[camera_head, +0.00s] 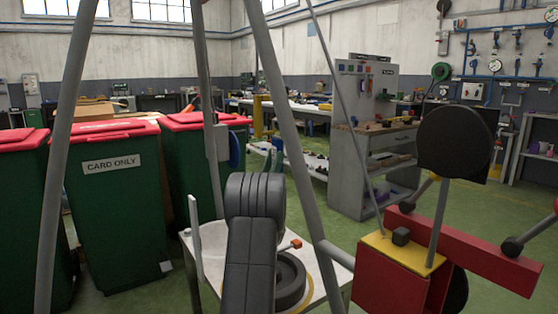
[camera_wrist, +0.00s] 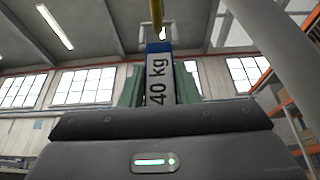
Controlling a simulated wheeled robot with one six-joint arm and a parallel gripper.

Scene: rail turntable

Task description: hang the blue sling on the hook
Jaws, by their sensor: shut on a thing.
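The blue sling (camera_wrist: 151,47) stands upright at the centre of the wrist view, with a white label reading "40 kg" on its face. My gripper (camera_wrist: 160,88) shows there as green fingers on both sides of the sling, shut on it. I cannot make out the hook clearly.
Grey tripod legs (camera_head: 280,115) frame my arm. A white table (camera_head: 211,259) with a dark ring stands below. Green bins with red lids (camera_head: 117,195) are at left. A red and yellow machine (camera_head: 395,280) blocks the right. Green floor is open behind it.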

